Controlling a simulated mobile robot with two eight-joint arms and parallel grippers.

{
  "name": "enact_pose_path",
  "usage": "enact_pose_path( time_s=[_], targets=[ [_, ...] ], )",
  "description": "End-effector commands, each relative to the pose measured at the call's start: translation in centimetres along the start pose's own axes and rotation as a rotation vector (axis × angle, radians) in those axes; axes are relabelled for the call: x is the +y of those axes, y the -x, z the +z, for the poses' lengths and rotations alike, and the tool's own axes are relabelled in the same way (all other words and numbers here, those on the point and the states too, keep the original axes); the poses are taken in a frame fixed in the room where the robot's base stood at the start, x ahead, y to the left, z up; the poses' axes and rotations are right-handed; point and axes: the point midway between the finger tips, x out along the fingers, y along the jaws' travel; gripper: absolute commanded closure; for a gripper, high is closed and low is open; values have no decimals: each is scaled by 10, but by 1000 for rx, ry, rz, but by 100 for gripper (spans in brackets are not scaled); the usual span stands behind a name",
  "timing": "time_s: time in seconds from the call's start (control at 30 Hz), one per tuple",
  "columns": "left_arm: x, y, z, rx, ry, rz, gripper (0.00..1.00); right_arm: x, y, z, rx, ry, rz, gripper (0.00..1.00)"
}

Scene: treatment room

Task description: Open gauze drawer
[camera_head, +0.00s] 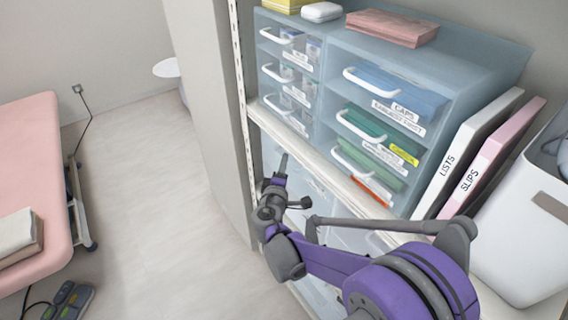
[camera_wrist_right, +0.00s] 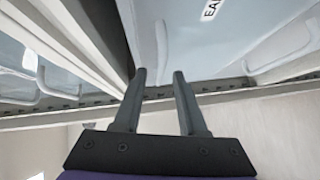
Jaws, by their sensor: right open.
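A pale blue drawer cabinet (camera_head: 322,100) stands on the shelf, with small clear-fronted drawers on the left and larger ones on the right. Each drawer has a white bar handle, and all look shut. One large drawer's label reads "CAPS"; I cannot read a gauze label. My right gripper (camera_head: 283,165) is in front of and below the small drawers, near the shelf edge, apart from the handles. In the right wrist view its two fingers (camera_wrist_right: 159,75) are spread with nothing between them. A translucent pale front (camera_wrist_right: 220,45) with part of a label lies beyond them.
The white shelf edge (camera_head: 325,172) runs below the cabinet, with more translucent bins (camera_head: 330,205) beneath. White and pink binders (camera_head: 500,150) and a white bin (camera_head: 520,240) stand at right. Floor (camera_head: 150,180) is clear between the shelf and a pink couch (camera_head: 35,150).

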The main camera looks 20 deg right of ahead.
Motion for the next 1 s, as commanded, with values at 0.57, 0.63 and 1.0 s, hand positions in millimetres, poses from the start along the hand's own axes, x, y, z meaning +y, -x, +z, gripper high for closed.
enact_pose_path(
  time_s=[0.57,0.63,1.0],
  targets=[
    [0,0,0,0,0,0,50,0,-13,0,0,0,0,81],
    [0,0,0,0,0,0,50,0,-13,0,0,0,0,93],
    [0,0,0,0,0,0,50,0,-13,0,0,0,0,100]
  ],
)
